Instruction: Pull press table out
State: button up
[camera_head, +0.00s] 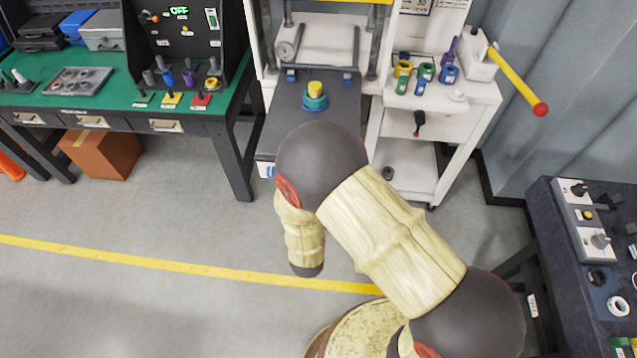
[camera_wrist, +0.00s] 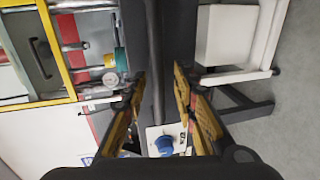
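The press table (camera_head: 290,108) is a dark grey slab sticking out toward me from the press, with a teal base and yellow-topped part (camera_head: 315,92) on it. Its front is mostly hidden behind my arm in the head view; a small white and blue patch (camera_head: 265,170) shows at its front left corner. In the wrist view the dark table (camera_wrist: 178,40) runs up the middle. A white plate with a blue knob (camera_wrist: 163,142) shows between my fingers. My gripper (camera_wrist: 160,74) is open, its fingertips either side of the table's dark edge; contact is unclear. The head view hides the gripper.
A green-topped bench (camera_head: 125,97) stands left of the press. A white cart (camera_head: 435,110) with coloured parts and a yellow lever (camera_head: 515,78) stands right of it. A dark table (camera_head: 560,235) is at the lower right. The floor before the press is clear, crossed by a yellow line.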

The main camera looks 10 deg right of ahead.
jog(key=v, duration=1.2)
dwell(0.6)
dwell(0.7)
